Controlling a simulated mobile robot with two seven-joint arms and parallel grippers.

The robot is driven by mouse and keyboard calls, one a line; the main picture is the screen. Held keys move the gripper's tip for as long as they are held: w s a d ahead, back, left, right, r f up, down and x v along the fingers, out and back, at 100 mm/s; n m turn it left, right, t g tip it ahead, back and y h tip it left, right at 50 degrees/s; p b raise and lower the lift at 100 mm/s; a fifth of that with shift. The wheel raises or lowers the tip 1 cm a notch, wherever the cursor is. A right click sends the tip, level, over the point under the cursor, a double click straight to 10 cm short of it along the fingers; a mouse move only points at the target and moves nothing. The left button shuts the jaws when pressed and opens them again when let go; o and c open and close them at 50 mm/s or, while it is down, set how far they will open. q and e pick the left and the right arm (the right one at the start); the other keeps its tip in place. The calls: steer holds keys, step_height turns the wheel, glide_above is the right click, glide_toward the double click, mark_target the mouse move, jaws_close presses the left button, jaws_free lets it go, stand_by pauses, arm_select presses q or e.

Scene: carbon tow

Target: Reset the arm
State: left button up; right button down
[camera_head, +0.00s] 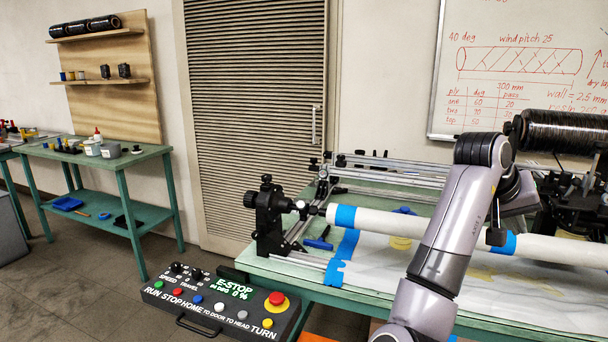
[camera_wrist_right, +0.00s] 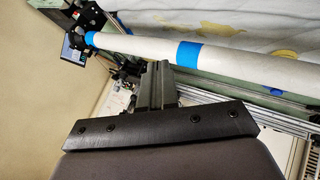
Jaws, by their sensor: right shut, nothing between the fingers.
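My right arm (camera_head: 450,225) rises from the bottom of the head view, bends at a dark joint near the whiteboard and folds back down. My right gripper (camera_head: 497,236) shows as a small dark shape beside the white tube (camera_head: 430,229), partly hidden by the arm. In the right wrist view the gripper's fingers (camera_wrist_right: 158,82) are shut and empty. There the white tube (camera_wrist_right: 245,62) with blue tape passes beyond the fingertips; whether they touch it I cannot tell. My left gripper is in neither view.
A green table (camera_head: 315,277) carries the tube's winding stand (camera_head: 268,215) and metal rails. A control box (camera_head: 220,302) reading "E-STOP" stands at its front left. A dark tow spool (camera_head: 565,132) is at the right. A side bench (camera_head: 95,160) stands left; floor between is clear.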

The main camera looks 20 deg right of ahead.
steer(key=w+a+f+n+t+h+p, duration=0.1)
steer(key=w+a+f+n+t+h, duration=0.15)
steer(key=w+f+n+t, duration=0.65)
steer(key=s+a+f+n+t+y, duration=0.15)
steer(key=a+f+y, duration=0.25)
steer(key=a+f, duration=0.7)
steer(key=s+a+f+y+p, duration=0.2)
steer(key=s+a+f+y, duration=0.7)
steer(key=s+a+f, duration=0.7)
steer(key=s+a, duration=0.2)
steer(key=s, duration=0.2)
steer(key=shift+f+y, duration=0.35)
steer(key=shift+n+g, duration=0.25)
